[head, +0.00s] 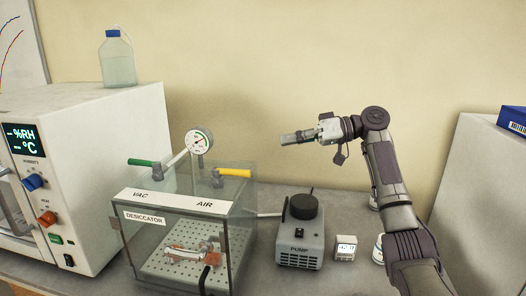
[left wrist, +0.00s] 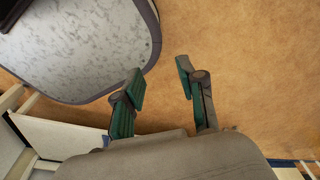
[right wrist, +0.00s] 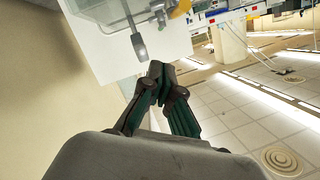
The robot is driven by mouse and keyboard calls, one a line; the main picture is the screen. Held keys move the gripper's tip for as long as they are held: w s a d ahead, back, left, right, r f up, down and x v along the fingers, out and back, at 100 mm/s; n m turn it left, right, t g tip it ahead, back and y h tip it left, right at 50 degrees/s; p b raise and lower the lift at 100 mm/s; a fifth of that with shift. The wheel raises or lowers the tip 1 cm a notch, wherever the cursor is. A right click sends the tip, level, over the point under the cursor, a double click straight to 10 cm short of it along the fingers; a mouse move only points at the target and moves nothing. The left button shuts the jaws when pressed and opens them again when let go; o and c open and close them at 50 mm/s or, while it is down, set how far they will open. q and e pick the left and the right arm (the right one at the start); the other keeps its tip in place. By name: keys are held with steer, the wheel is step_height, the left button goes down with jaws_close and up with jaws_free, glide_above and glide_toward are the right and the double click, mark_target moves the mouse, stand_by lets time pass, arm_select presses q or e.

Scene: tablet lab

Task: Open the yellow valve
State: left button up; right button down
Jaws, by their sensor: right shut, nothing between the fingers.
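The yellow valve (head: 234,172) is a lever handle on top of the clear desiccator box (head: 180,204), beside the AIR label. Its handle lies roughly level and points right from its metal stem. My right gripper (head: 287,138) is shut and empty, in the air above and to the right of the yellow handle, apart from it. In the right wrist view its fingertips (right wrist: 160,70) meet, and a yellow part (right wrist: 180,8) shows beyond them at the top edge. My left gripper (left wrist: 160,82) is open and empty above the brown floor; the head view does not show it.
A green valve handle (head: 144,162) by the VAC label and a round gauge (head: 199,141) also stand on the desiccator. A grey pump (head: 300,244) with a black top sits right of it. A white oven (head: 110,130) stands left, and a pale cabinet (head: 490,170) right.

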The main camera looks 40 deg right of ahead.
mark_target(233, 173)
arm_select(q)
steer(key=s+a+r+p, duration=0.2)
steer(key=s+r+p, duration=0.1)
steer(key=r+p, duration=0.2)
steer(key=shift+s+a+r, duration=0.2)
steer(key=shift+s+a, duration=0.05)
steer(key=shift+s, duration=0.15)
arm_select(e)
steer(key=w+a+f, duration=0.1)
steer(key=a+f, duration=0.1)
steer(key=a, duration=0.3)
steer(key=w+a+f, duration=0.2)
steer(key=a, duration=0.3)
steer(key=shift+w+f, duration=0.3)
steer(key=shift+f, duration=0.05)
arm_select(q)
steer(key=shift+w+p, duration=0.1)
steer(key=shift+p, duration=0.2)
arm_select(e)
steer(key=shift+a, duration=0.15)
